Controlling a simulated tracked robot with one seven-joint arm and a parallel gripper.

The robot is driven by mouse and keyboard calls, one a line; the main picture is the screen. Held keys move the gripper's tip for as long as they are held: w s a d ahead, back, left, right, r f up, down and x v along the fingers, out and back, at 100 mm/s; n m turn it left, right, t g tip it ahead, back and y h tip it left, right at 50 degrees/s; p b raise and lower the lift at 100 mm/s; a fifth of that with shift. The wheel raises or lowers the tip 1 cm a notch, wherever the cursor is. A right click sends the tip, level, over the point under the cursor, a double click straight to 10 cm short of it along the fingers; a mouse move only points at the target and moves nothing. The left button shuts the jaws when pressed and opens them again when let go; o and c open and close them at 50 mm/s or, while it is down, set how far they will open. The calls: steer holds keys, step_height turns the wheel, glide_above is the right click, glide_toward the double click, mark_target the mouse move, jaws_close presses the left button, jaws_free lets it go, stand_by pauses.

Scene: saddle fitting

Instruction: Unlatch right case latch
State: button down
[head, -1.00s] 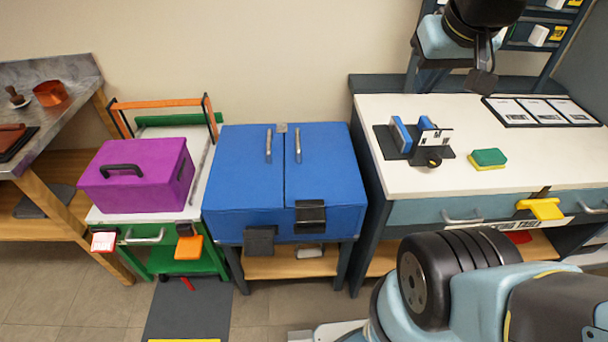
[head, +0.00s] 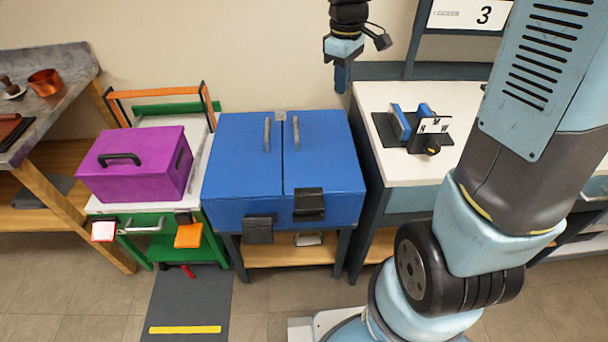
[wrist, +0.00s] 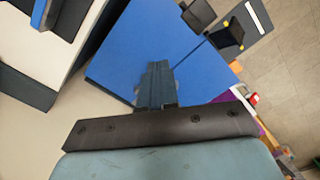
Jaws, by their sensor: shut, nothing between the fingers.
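The blue case (head: 325,165) has two lids and stands in the middle of the head view. Its right latch (head: 309,204), a black plate, lies up against the front at the lid's edge. The left latch (head: 259,230) hangs lower on the front. In the wrist view the right latch (wrist: 198,14) is at the top and the left latch (wrist: 228,38) is right of it. My gripper (head: 342,80) is shut and empty, pointing down above the case's back right corner. Its fingers (wrist: 155,85) show against the blue lid in the wrist view.
A white-topped workbench (head: 390,180) with a fixture (head: 420,128) stands right of the case. A purple box (head: 135,165) sits on the green cart at left. Two grey handles (head: 267,134) stand up on the lids.

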steer(key=w+a+f+n+g, duration=0.1)
steer(key=w+a+f+n, duration=0.1)
steer(key=f, duration=0.4)
steer(key=w+a+f+n+g, duration=0.1)
steer(key=a+f+n, duration=0.2)
steer(key=f, duration=0.4)
steer(key=w+a+f+n+g, duration=0.2)
steer(key=a+f, duration=0.1)
steer(key=f, duration=0.4)
steer(key=shift+w+a+f, duration=0.25)
steer(key=shift+w+a, duration=0.1)
steer(key=shift+a, duration=0.05)
steer(key=shift+f, duration=0.1)
